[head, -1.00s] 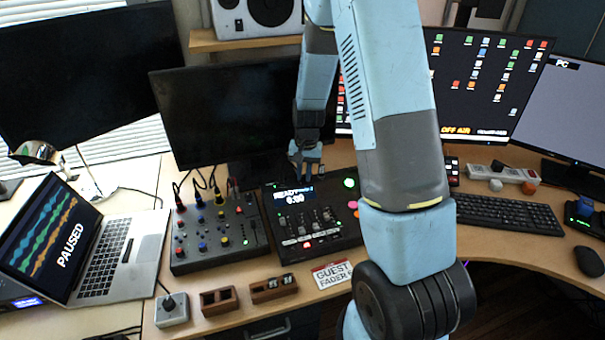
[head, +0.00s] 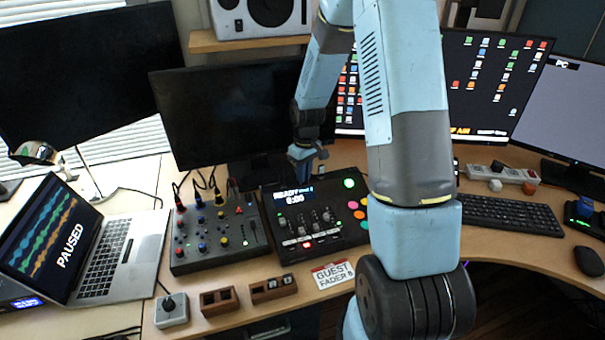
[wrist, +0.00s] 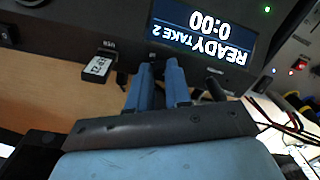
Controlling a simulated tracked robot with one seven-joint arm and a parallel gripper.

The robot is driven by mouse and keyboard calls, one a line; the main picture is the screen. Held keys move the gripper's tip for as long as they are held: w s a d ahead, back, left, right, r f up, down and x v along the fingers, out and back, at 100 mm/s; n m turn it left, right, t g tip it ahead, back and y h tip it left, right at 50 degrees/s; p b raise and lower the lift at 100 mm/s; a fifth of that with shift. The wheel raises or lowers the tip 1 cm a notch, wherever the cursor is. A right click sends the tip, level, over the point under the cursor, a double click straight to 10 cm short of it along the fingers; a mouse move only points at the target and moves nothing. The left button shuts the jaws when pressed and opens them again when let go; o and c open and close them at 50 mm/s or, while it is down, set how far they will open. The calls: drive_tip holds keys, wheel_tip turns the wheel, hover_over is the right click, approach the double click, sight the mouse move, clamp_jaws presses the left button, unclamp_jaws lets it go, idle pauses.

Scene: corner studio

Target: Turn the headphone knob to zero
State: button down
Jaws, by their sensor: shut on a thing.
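The recorder console (head: 345,228) has a lit screen, coloured buttons and several small knobs; none of these knobs is clearly marked as the headphone one. My gripper (head: 303,166) is at the console's back edge, behind the screen. In the wrist view, the two blue fingers of my gripper (wrist: 159,68) reach the back edge beside the upside-down screen (wrist: 203,28). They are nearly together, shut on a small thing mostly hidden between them. I cannot tell whether it is the headphone knob. A labelled USB stick (wrist: 98,67) sticks out to the left of the fingers, apart from them.
A mixer (head: 215,240) with coloured knobs and cables stands left of the console. A small grey box with a black knob (head: 171,304) sits at the front. A dark monitor (head: 225,115) rises behind. Dark plugs (wrist: 215,85) are close beside the fingers.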

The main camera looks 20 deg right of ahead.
drive_tip(key=shift+w+n, duration=0.15)
drive_tip(key=shift+n, duration=0.45)
drive_tip(key=shift+r, duration=0.1)
drive_tip(key=c, duration=1.1)
unclamp_jaws()
drive_tip(key=shift+o, duration=0.2)
wheel_tip(320, 180, up, 14)
drive_tip(key=shift+w+d+f, duration=0.2)
drive_tip(key=shift+d+f, duration=0.05)
drive_tip(key=shift+d, duration=0.05)
